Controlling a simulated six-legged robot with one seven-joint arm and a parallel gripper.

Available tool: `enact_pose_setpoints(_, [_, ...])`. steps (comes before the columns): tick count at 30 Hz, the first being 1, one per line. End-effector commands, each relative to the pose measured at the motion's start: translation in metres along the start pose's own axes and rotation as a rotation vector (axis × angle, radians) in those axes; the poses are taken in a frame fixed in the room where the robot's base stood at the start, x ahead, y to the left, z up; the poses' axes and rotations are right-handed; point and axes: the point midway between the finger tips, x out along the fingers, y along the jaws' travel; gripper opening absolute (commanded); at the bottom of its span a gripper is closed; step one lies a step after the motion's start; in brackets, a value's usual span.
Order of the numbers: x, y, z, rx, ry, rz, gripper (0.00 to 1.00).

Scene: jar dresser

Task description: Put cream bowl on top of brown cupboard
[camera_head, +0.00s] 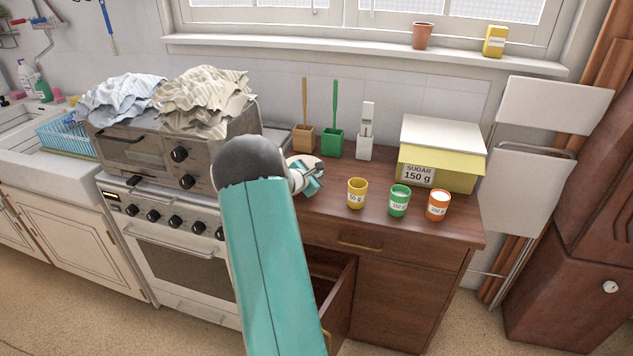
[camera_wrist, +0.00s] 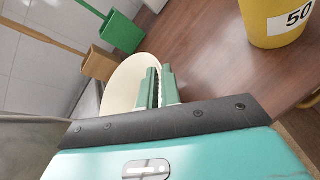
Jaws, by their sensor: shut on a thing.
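The cream bowl (camera_head: 300,159) shows as a small pale edge behind my gripper (camera_head: 313,180) in the head view. In the wrist view the bowl (camera_wrist: 122,84) is larger, and the green fingers of my gripper (camera_wrist: 158,86) are closed on its near rim. The bowl is at the left end of the brown cupboard's top (camera_head: 395,225). Whether it touches the top I cannot tell. Part of the bowl is hidden by the fingers and wrist.
A yellow cup (camera_head: 357,194), green cup (camera_head: 399,202) and orange cup (camera_head: 438,205) stand to the right. Brush holders and a sugar box (camera_head: 437,168) stand behind. A drawer (camera_head: 339,300) hangs open below. A stove (camera_head: 180,255) is left; another brown cabinet (camera_head: 555,290) is right.

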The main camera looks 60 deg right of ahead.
Motion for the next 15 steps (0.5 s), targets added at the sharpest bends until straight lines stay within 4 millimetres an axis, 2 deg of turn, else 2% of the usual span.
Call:
enact_pose_setpoints(4, [0.008,-0.012,-0.017,-0.001,0.0,-0.003,0.0])
enact_pose_setpoints(15, [0.01,-0.014,-0.021,0.0,0.0,-0.001,0.0])
